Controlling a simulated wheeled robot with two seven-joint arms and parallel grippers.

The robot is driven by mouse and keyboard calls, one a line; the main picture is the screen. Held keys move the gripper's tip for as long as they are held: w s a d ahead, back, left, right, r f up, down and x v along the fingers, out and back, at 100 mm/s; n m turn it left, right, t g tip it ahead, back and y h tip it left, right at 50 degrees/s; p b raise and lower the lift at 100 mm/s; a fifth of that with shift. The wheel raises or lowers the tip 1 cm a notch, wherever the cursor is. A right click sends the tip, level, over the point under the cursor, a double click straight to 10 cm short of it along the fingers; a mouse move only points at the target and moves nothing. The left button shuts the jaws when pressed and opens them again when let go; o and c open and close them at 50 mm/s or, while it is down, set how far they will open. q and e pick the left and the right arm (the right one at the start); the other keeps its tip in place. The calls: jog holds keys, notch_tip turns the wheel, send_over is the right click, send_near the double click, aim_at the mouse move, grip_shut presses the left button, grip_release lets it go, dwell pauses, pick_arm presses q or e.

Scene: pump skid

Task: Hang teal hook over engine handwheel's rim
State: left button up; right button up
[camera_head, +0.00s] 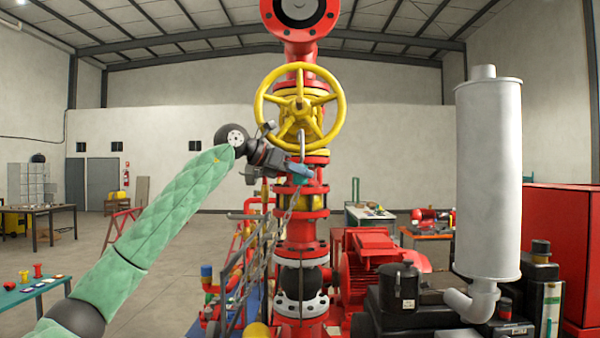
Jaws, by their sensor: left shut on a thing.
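The yellow handwheel (341,110) stands upright on the red valve column, its spokes and round rim facing me. My left gripper (291,168) is in front of the column, just below the wheel's hub and near the lower rim. It is shut on a small blue-teal piece (299,171), which I take for the teal hook. A thin grey curved part rises above the fingers in front of the wheel's lower half. A chain (284,218) hangs down below the gripper. The fingers hide part of the hook, and I cannot tell whether it touches the rim. My right gripper is out of view.
The red flanged column (301,232) runs up behind the gripper. A grey railing (247,285) is at its lower left. A red motor (368,262), a dark engine (405,300) and a tall white silencer (487,180) stand right.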

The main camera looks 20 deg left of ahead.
pick_arm(q)
jog(key=shift+w+a+f, duration=0.15)
jog(key=shift+f, duration=0.1)
